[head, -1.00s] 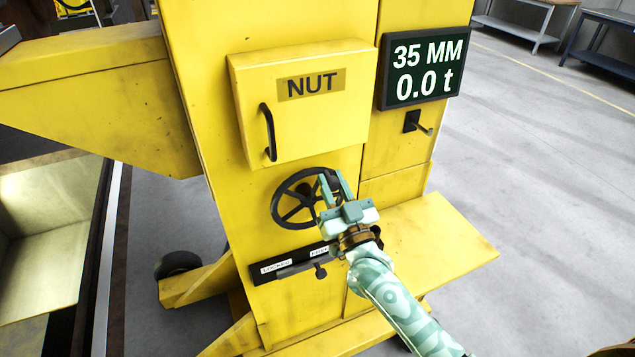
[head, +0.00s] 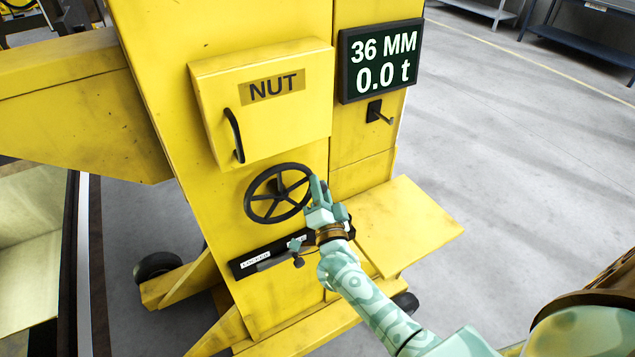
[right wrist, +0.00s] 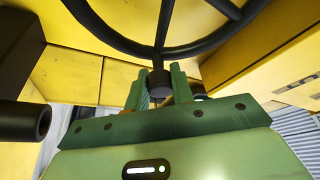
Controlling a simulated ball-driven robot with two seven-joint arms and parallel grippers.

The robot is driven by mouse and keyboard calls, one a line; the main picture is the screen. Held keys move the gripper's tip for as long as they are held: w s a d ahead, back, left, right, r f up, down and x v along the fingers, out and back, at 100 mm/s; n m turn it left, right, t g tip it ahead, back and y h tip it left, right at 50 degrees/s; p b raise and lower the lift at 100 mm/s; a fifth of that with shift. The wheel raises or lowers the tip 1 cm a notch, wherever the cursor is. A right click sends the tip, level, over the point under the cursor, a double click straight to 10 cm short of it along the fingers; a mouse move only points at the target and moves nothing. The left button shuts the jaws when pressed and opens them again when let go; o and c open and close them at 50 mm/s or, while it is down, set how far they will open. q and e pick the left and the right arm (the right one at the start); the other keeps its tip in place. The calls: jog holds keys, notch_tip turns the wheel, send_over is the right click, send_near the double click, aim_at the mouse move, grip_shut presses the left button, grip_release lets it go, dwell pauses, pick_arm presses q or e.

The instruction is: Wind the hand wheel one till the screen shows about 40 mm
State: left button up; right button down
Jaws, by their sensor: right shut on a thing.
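The black hand wheel (head: 277,193) is on the front of the yellow jack column, below the NUT box. My right gripper (head: 316,188) is at the right side of the wheel's rim. In the right wrist view, its green fingers (right wrist: 160,88) are on either side of the wheel's black handle knob (right wrist: 160,82), shut on it. The wheel's rim and spokes (right wrist: 163,45) show above the fingers. The screen (head: 381,60) reads 36 MM and 0.0 t. My left gripper is not in view.
The NUT box (head: 262,105) with a black handle juts out above the wheel. A black lever slot with white labels (head: 270,255) is below it. A small black hook (head: 379,113) is under the screen. A yellow ledge (head: 408,225) sticks out at the right.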

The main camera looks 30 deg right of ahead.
jog(key=shift+d+f+m, duration=0.1)
jog(key=shift+f+m, duration=0.35)
jog(key=shift+m, duration=0.25)
jog(key=shift+f, duration=0.1)
jog(key=c, duration=1.2)
grip_release()
jog(key=v, duration=1.6)
jog(key=shift+s+r, duration=0.2)
jog(key=shift+r, duration=0.1)
